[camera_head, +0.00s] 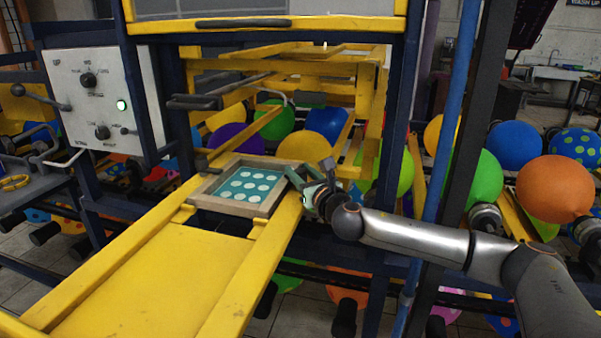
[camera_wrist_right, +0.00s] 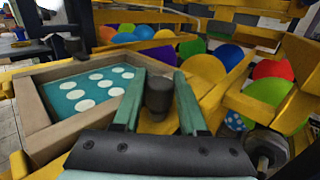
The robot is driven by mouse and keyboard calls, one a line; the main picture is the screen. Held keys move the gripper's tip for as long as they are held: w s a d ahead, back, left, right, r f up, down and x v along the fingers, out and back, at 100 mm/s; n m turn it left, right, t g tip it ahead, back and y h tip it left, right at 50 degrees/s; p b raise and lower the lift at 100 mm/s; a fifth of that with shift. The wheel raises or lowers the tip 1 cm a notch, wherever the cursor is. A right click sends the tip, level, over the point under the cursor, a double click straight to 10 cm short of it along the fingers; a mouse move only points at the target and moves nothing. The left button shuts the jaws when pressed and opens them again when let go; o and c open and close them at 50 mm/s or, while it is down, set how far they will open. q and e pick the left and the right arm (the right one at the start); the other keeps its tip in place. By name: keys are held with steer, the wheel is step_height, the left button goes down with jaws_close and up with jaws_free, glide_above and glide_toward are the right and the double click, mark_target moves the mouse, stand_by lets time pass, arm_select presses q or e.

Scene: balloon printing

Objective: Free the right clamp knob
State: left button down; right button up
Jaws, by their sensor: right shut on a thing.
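The right clamp knob (camera_wrist_right: 158,98) is a dark, rounded cylinder beside the right edge of the wooden-framed screen (camera_wrist_right: 62,138). My right gripper (camera_wrist_right: 159,76) has its two teal fingers on either side of the knob and is shut on it. In the head view my right gripper (camera_head: 306,184) is at the right side of the screen frame (camera_head: 237,208), over the yellow rail. The knob is hard to make out there behind the fingers. The screen is teal with several pale round spots and lies flat in its frame. My left gripper is not in view.
Yellow rails (camera_head: 262,265) run along both sides of the yellow bed (camera_head: 160,280). A blue upright post (camera_head: 440,175) stands close to my right forearm. Several balloons hang behind and to the right. A white control panel (camera_head: 103,100) is at the left.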

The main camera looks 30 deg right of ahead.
jaws_close()
steer(key=m+h+p, duration=0.2)
steer(key=shift+a+r+g+h+p, duration=0.1)
steer(key=shift+r+g+h+p, duration=0.1)
steer(key=shift+g+h+p, duration=0.1)
steer(key=shift+m+g+h+p, duration=0.4)
steer(key=shift+m+h+p, duration=0.3)
steer(key=shift+h, duration=0.5)
steer(key=m+g+h, duration=0.2)
steer(key=h, duration=0.1)
steer(key=shift+f+m, duration=0.2)
steer(key=shift+m, duration=0.1)
steer(key=shift+m+g+h, duration=1.4)
steer(key=shift+g+h, duration=0.3)
steer(key=shift+h, duration=0.1)
